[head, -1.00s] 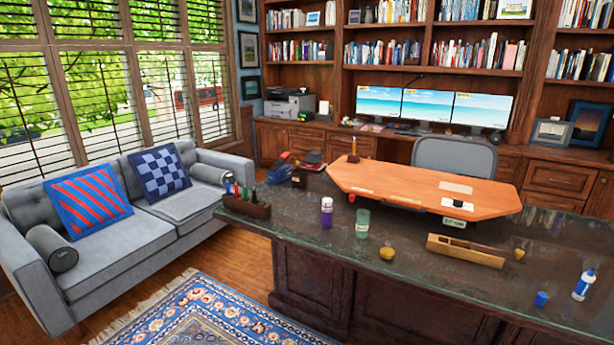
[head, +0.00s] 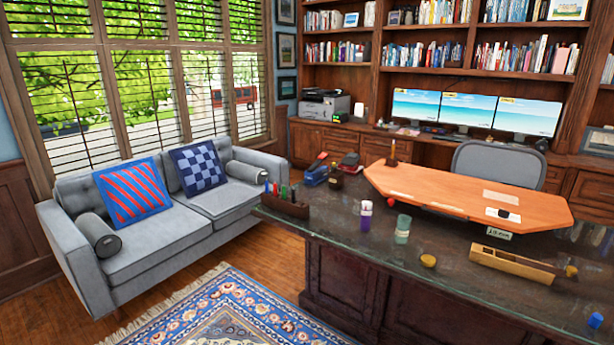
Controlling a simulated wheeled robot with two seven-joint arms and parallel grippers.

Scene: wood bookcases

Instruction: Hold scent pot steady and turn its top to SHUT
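Neither of my grippers shows in the head view. Several small containers stand on the dark stone-topped desk (head: 340,232), and I cannot tell for sure which is the scent pot. A purple jar with a pale band (head: 366,215) stands upright near the desk's middle. A greenish glass jar (head: 402,229) stands just right of it. A small round yellow pot (head: 428,261) sits nearer the front edge. Any lettering or SHUT mark on their tops is too small to read.
A long wooden tray (head: 510,266) lies at the right of the desk, with a blue cup (head: 595,320) near the front edge. A pen holder (head: 285,204) stands at the left end. A sofa (head: 155,245) and rug (head: 225,315) are left of the desk.

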